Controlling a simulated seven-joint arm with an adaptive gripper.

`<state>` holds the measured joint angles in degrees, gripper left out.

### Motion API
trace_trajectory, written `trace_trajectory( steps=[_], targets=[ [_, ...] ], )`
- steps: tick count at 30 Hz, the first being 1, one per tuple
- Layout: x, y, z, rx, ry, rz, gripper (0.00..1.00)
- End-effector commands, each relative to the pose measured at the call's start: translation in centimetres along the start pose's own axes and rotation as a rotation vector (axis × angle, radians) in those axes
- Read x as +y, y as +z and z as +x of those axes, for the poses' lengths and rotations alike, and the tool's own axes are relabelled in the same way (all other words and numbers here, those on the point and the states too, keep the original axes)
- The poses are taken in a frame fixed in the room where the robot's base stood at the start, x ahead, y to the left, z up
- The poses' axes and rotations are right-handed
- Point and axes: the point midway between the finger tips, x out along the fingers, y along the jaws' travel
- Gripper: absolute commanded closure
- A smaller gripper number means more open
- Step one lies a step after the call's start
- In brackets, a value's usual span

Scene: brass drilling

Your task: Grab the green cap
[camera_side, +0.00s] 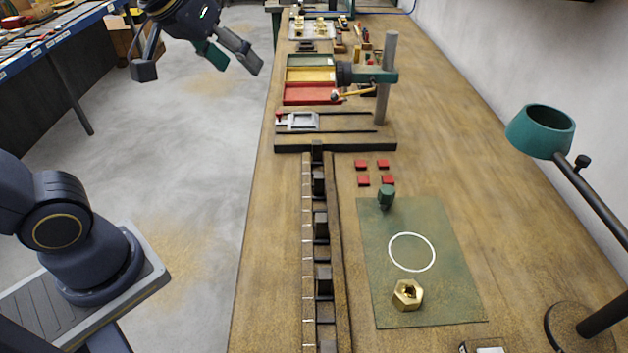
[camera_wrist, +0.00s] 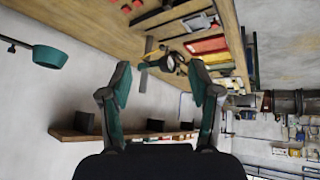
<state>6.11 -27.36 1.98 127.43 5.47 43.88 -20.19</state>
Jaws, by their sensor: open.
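A small dark green cap (camera_side: 386,197) stands near the back left corner of a green mat (camera_side: 440,250) on the wooden bench in the side view. A brass hex nut (camera_side: 408,295) lies nearer on the same mat, in front of a white ring outline. My gripper (camera_side: 196,62) is open and empty, high at the upper left over the floor, well away from the cap. In the wrist view its green-tipped fingers (camera_wrist: 159,78) are spread wide with nothing between them. I cannot make out the cap in the wrist view.
Several red squares (camera_side: 363,181) lie just behind the cap. A dark slotted rail (camera_side: 321,225) runs left of the mat. A drill stand (camera_side: 388,80) with trays stands behind. A green lamp (camera_side: 541,131) rises at right.

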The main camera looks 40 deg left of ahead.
Motion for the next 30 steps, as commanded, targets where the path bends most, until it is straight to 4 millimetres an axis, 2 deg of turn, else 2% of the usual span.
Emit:
trace_trajectory(
  steps=[3, 6, 9, 13, 18, 20, 23, 30],
  targets=[
    [4.1, -3.5, 3.9, -0.030, 0.018, 0.006, 0.38],
    [8.5, -4.9, 8.2, -0.066, 0.027, 0.038, 0.38],
    [12.8, -4.4, 12.7, -0.111, 0.027, 0.098, 0.38],
    [16.7, -1.7, 17.0, -0.175, 0.017, 0.197, 0.38],
    [18.7, 1.9, 19.7, -0.242, 0.002, 0.272, 0.38],
    [18.9, 2.3, 20.1, -0.245, 0.005, 0.280, 0.38],
    [18.8, 2.8, 21.9, -0.247, 0.004, 0.280, 0.38],
    [18.6, 4.1, 27.4, -0.247, 0.004, 0.279, 0.38]
  ],
)
